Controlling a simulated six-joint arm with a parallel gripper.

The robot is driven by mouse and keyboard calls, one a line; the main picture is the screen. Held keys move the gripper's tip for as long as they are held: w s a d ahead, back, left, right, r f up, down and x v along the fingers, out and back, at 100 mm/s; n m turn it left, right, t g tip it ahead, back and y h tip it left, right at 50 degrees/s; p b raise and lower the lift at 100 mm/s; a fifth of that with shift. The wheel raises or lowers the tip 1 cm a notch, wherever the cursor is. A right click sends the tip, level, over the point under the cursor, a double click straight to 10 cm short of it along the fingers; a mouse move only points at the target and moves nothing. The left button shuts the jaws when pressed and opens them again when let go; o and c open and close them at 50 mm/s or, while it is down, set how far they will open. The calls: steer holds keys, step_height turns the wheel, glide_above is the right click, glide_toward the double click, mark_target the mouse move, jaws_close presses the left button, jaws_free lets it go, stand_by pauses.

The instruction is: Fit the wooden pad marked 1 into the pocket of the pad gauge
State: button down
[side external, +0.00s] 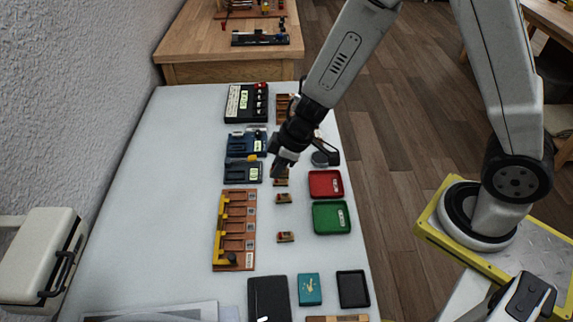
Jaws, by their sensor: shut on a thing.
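My gripper (279,167) hangs over the middle of the white table, pointing down and to the left. It is shut on what seems to be a small wooden pad; the held piece is mostly lost against the dark fingers, and no number can be read. A small wooden pad (281,182) shows just beneath the fingers. Two more pads, a nearer one (284,198) and a farther-down one (285,237), lie apart on the table. Dark fixtures with pale labels, one blue (239,143) and one dark grey (238,173), stand left of the gripper; I cannot tell which is the pad gauge.
A red tray (326,183) and a green tray (331,217) lie to the right. A brown rack with a yellow bar (235,230) is at the left. A black box with knobs (246,102) stands behind. The table's left side (160,200) is clear.

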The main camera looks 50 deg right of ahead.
steer(key=shift+w+a+f, duration=0.1)
steer(key=shift+w+f, duration=0.05)
steer(key=shift+w, duration=0.6)
steer(key=w+f, duration=0.4)
steer(key=w, duration=0.6)
steer(key=n, duration=0.1)
glide_above(230, 176)
steer(key=s, duration=0.1)
steer(key=shift+d+f, duration=0.25)
steer(key=shift+f, duration=1.2)
steer(key=shift+d+f, duration=0.2)
steer(key=shift+f, duration=1.2)
steer(key=shift+s+f, duration=0.1)
steer(key=shift+f, duration=0.05)
steer(key=shift+f, duration=2.55)
steer(key=shift+f, duration=0.4)
steer(key=shift+c, duration=2)
jaws_free()
